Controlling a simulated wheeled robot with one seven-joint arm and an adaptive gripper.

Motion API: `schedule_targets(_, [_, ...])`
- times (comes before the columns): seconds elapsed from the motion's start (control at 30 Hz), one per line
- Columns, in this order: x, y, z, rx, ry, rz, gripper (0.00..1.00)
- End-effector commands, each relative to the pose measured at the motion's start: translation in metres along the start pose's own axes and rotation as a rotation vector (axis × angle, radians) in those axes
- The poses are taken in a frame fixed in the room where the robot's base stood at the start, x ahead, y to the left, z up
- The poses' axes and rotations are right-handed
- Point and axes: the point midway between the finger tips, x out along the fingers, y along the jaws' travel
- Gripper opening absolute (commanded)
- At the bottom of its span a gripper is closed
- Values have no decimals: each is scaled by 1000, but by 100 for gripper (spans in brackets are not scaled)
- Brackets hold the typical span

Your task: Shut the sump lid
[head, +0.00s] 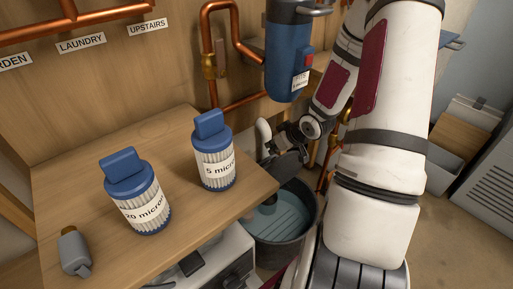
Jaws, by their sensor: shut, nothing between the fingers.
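The sump (314,222) is a dark round tub below the right end of the wooden bench. Its mouth is at least partly uncovered, and teal water or a teal floor shows inside. A dark grey rounded piece (288,166) stands raised above its back rim; it looks like the lid tilted open, but my gripper partly hides it. My gripper (272,148) is shut and empty at the upper part of this piece. I cannot tell whether they touch. A pale rounded part (263,133) shows just left of my gripper; I cannot tell what it is.
On the wooden bench (85,185) stand a "20 micron" cartridge (140,212), a "5 micron" cartridge (214,165) and a small grey bottle-like item (74,252). A blue filter housing (287,55) and copper pipes (207,45) are above the sump. My arm blocks the right of the sump.

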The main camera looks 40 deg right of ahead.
Motion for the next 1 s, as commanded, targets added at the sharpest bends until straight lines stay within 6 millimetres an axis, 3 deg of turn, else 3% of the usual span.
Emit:
schedule_targets(0.6, [89, -1, 1, -2, -1, -1, 0])
schedule_targets(1.0, [99, 0, 0, -1, 0, 0, 0])
